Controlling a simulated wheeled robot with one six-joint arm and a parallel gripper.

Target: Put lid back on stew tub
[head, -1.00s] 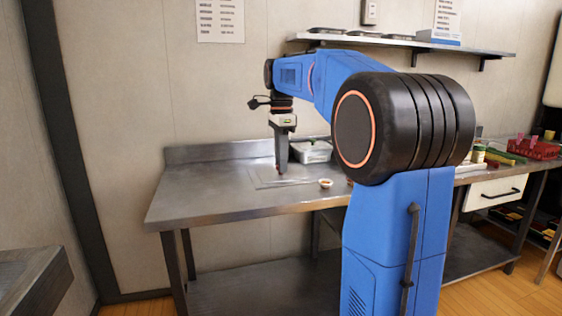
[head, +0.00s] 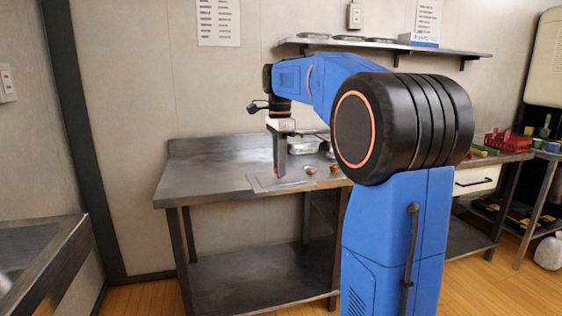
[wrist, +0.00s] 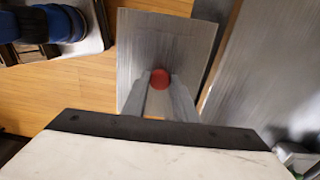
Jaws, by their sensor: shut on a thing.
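My gripper (head: 279,174) points down above the front part of the steel table. Its fingers, also seen in the wrist view (wrist: 160,84), are shut on the red knob (wrist: 160,77) of the lid. The lid (wrist: 140,50) is a flat grey rectangular plate; in the head view (head: 268,185) it looks pale and hangs level near the table's front edge. The stew tub (head: 304,145) is a pale box standing farther back, right of the gripper, partly hidden by my gripper and arm. The lid is apart from the tub.
Two small bowls (head: 310,169) (head: 335,168) stand on the steel table (head: 205,175) right of the lid. The table's left part is clear. A wall shelf (head: 375,43) hangs above. A sink counter (head: 40,250) is at left. Wood floor shows beyond the table edge.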

